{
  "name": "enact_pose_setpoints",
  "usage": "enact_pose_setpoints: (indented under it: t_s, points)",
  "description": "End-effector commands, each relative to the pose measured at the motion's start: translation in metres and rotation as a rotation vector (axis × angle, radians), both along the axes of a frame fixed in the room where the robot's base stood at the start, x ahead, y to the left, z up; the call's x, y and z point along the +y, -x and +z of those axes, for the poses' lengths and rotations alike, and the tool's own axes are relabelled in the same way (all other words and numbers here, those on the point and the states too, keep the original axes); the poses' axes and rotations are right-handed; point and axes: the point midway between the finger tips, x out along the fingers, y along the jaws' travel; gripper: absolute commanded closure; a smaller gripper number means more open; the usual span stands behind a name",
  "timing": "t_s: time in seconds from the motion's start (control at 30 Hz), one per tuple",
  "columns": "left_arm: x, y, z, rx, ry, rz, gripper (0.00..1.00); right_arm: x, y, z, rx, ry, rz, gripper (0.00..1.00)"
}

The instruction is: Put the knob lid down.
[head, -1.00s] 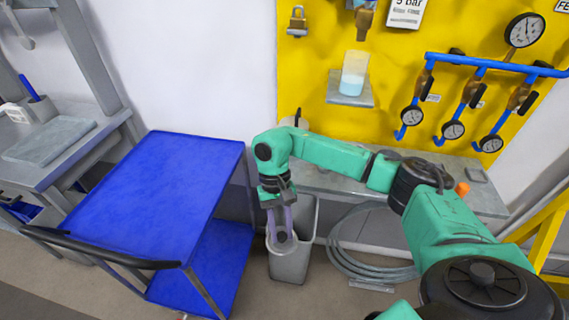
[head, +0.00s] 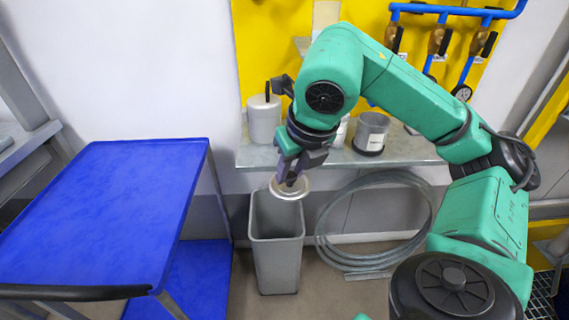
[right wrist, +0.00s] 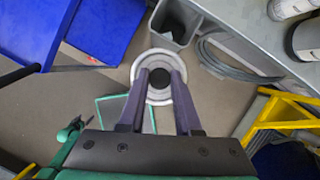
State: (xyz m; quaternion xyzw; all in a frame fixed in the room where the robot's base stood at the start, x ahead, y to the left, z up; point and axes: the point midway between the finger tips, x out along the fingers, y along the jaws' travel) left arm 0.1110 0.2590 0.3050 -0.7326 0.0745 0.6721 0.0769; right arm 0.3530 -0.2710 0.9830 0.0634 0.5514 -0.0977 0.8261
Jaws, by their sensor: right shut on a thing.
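The knob lid is a round, pale metal disc (head: 289,189) with a dark knob, which shows in the right wrist view (right wrist: 158,97) between the fingers. My right gripper (head: 288,180) is shut on the knob lid and holds it in the air, above the grey bin's opening in the head view. In the right wrist view my right gripper (right wrist: 160,75) has a finger on each side of the knob. My left gripper is not in view.
An open grey bin (head: 277,258) stands on the floor below. A blue cart (head: 100,215) with a clear top is at the left. A grey bench (head: 400,150) along the wall carries a white canister (head: 264,122) and a grey pot (head: 371,132). A coiled hose (head: 330,240) lies at the right.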

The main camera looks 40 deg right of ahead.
Motion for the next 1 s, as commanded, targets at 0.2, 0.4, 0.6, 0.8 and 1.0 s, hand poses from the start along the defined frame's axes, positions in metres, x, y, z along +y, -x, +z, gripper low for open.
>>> enact_pose_setpoints:
  t_s: [0.2,0.4,0.6,0.8,1.0]
  points:
    - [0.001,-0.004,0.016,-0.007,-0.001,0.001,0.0,-0.032,-0.04,0.006,0.004,-0.006,-0.033,1.0]
    - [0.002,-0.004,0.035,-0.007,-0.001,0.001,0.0,-0.071,-0.093,0.007,0.003,-0.007,-0.028,1.0]
    - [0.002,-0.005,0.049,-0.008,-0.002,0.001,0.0,-0.102,-0.134,0.005,0.003,-0.005,-0.025,1.0]
    - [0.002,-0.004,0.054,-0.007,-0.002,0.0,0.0,-0.12,-0.154,-0.011,0.007,0.0,-0.024,1.0]
    - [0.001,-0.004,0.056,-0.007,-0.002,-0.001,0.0,-0.119,-0.154,-0.036,0.005,-0.001,-0.023,1.0]
